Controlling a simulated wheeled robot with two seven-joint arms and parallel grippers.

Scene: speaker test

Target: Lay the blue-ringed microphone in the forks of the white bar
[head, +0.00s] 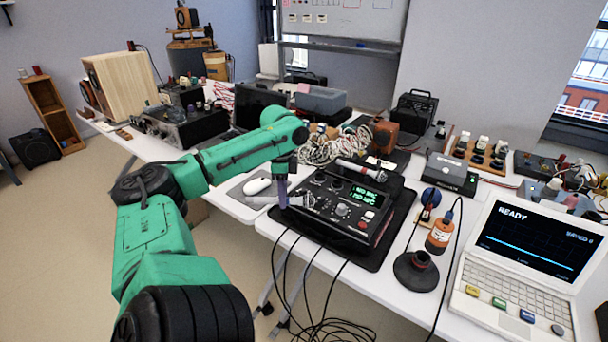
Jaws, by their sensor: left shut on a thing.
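My left gripper (283,200) is at the left edge of the black mixer box (340,205), pointing down. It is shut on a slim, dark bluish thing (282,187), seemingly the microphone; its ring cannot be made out. A pale grey bar-like piece (262,201) shows on both sides of the gripper. I cannot tell whether it is the white bar, and no forks are clear. My right gripper is not in view.
The box has a green "NO MIC" display and stands on a black mat (392,225). A white mouse (257,186) lies left of it. Cables (315,320) hang in front.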

